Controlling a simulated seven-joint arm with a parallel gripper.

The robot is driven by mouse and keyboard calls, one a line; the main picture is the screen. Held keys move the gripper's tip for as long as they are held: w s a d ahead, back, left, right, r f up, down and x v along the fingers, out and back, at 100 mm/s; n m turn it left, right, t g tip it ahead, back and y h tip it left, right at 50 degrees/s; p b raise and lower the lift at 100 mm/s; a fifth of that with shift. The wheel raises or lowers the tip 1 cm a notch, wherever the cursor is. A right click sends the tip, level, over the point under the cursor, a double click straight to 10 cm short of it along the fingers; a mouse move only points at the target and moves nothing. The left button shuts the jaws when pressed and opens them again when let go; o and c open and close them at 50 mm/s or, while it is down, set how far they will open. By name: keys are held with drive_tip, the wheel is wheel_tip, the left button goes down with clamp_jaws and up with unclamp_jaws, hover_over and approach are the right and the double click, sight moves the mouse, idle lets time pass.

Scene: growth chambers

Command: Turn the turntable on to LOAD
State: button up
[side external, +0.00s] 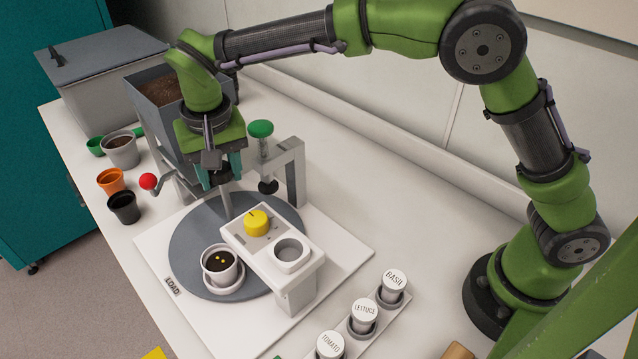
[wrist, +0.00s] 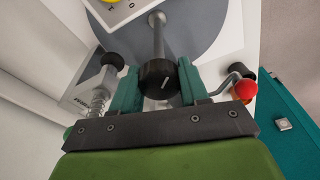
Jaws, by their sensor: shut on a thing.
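The grey turntable (side external: 190,240) is a round disc set in a white base. A LOAD label (side external: 172,286) is on the base at its front left edge. A white pot (side external: 219,275) with dark soil and yellow seeds stands on the disc near the label.
A white bridge with a yellow dial (side external: 257,222) and a round cup (side external: 291,253) overhangs the disc. A green-topped plunger (side external: 261,130) and a red-balled crank (side external: 148,181) flank my gripper. Labelled jars (side external: 364,316) stand in front; a soil hopper (side external: 160,88) is behind.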

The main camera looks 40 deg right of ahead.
drive_tip(key=m, duration=0.2)
drive_tip(key=shift+m, duration=0.3)
drive_tip(key=shift+m+h, duration=0.3)
drive_tip(key=shift+m, duration=0.3)
drive_tip(key=m+g, duration=0.1)
drive_tip(key=m, duration=0.3)
drive_tip(key=shift+m, duration=0.4)
drive_tip(key=o, duration=0.7)
drive_tip(key=shift+c, duration=0.2)
drive_tip(key=shift+r, duration=3.5)
